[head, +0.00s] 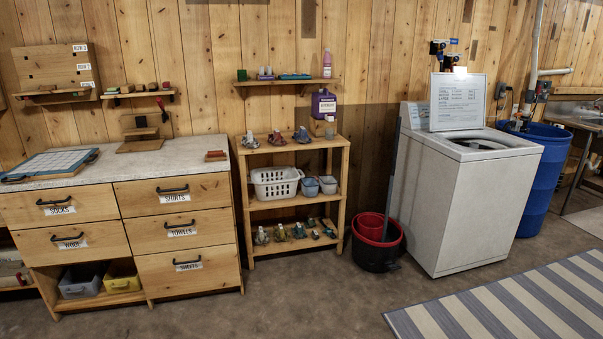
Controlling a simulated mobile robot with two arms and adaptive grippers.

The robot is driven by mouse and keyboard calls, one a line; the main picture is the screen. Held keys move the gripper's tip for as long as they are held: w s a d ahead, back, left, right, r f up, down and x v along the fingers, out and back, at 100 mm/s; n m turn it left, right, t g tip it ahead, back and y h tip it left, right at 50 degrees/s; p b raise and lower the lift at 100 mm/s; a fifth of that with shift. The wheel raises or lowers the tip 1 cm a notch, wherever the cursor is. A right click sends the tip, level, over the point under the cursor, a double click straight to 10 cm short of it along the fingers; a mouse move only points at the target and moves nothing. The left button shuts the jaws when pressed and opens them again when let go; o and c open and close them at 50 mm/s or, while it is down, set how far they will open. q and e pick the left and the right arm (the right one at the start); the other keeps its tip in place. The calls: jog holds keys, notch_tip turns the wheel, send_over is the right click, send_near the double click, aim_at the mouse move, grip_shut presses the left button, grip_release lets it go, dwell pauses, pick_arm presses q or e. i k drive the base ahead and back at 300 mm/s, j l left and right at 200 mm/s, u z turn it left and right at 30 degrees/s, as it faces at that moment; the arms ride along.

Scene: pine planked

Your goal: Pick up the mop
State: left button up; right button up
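A thin blue-grey pole (391,178), which looks like the mop handle, stands nearly upright with a slight tilt, close to the left side of the white washing machine. Its lower end goes down into or in front of a black bucket (374,260) with a red insert (376,226) on the floor. I cannot make out a mop head. Neither of my grippers is in view.
The washing machine (453,190) with its lid up stands right of the bucket. A wooden shelf unit (296,203) stands left of it, and a drawer cabinet (70,214) further left. A striped rug (510,305) lies front right. The floor before the bucket is clear.

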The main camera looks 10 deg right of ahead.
aim_at(398, 118)
jog(key=i+l, duration=0.2)
jog(key=l, duration=0.15)
jog(key=i+l+u, duration=0.15)
jog(key=l, duration=0.2)
jog(key=i+l, duration=0.2)
jog(key=l, duration=0.2)
jog(key=i+l+u, duration=0.1)
jog(key=l, duration=0.25)
jog(key=i+l, duration=0.2)
jog(key=l, duration=0.2)
jog(key=i+l+u, duration=0.15)
jog(key=l, duration=0.25)
